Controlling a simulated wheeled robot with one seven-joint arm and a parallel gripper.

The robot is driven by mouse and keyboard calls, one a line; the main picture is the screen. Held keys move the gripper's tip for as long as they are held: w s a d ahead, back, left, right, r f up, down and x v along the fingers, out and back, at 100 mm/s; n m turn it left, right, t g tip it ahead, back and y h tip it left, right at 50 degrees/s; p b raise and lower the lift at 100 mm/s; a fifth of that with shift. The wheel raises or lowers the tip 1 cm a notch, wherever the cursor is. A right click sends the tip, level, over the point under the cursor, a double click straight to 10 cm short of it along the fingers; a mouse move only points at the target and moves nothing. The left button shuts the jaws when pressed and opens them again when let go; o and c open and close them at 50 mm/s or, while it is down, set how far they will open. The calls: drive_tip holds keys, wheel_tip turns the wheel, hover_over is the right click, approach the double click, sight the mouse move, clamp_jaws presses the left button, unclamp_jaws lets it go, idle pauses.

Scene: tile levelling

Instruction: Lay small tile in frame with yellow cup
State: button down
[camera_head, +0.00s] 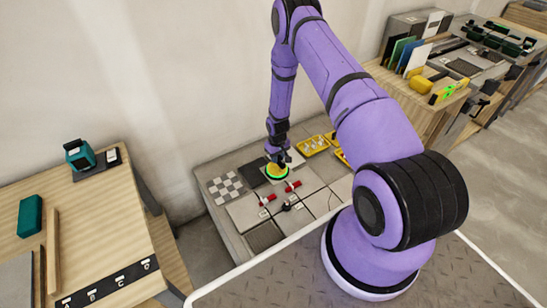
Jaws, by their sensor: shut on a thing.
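My gripper (278,157) points down over the tile platform at the centre. It is shut on a round yellow cup (277,170) with a green edge. The cup is low over the tiles, and I cannot tell whether it touches one. Pale grey tiles (244,213) lie on the platform, with red pieces (267,200) at their joints. A dark square (252,173) lies left of the cup. I cannot make out which piece is the small tile, or the frame opening; the cup and gripper hide part of the surface there.
A checkered panel (225,187) lies at the platform's left. Yellow trays (313,146) sit behind on the right. A wooden bench (95,225) stands at left with a teal device (79,154). Another bench (425,115) stands at back right. The wall (190,80) rises close behind.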

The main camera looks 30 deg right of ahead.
drive_tip(key=s+d, duration=0.7)
drive_tip(key=d, duration=0.7)
drive_tip(key=s+d, duration=0.7)
drive_tip(key=d, duration=0.7)
drive_tip(key=s+d, duration=0.7)
drive_tip(key=d, duration=0.8)
drive_tip(key=shift+s, duration=0.25)
idle(0.7)
drive_tip(key=shift+d, duration=0.1)
drive_tip(key=shift+f, duration=2.55)
